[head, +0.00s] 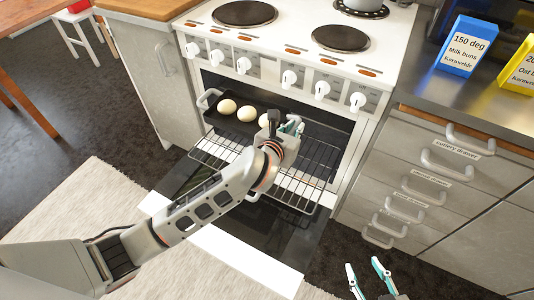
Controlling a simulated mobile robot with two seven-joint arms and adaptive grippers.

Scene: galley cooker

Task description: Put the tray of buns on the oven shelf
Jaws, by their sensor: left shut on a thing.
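A dark tray (230,123) with pale round buns (247,113) sits at the mouth of the open oven, over the wire oven shelf (303,185). Three buns show; my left arm may hide others. A light handle (205,99) shows at the tray's left end. My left gripper (293,126) is shut at the tray's right part, seemingly on its other handle, which is hidden. I cannot tell whether the tray rests fully on the shelf. My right gripper (365,266) is open and empty, low in front of the drawers.
The oven door (240,255) hangs open below the shelf. Control knobs (288,79) line the cooker front above the opening. Drawers with handles (450,161) stand to the right.

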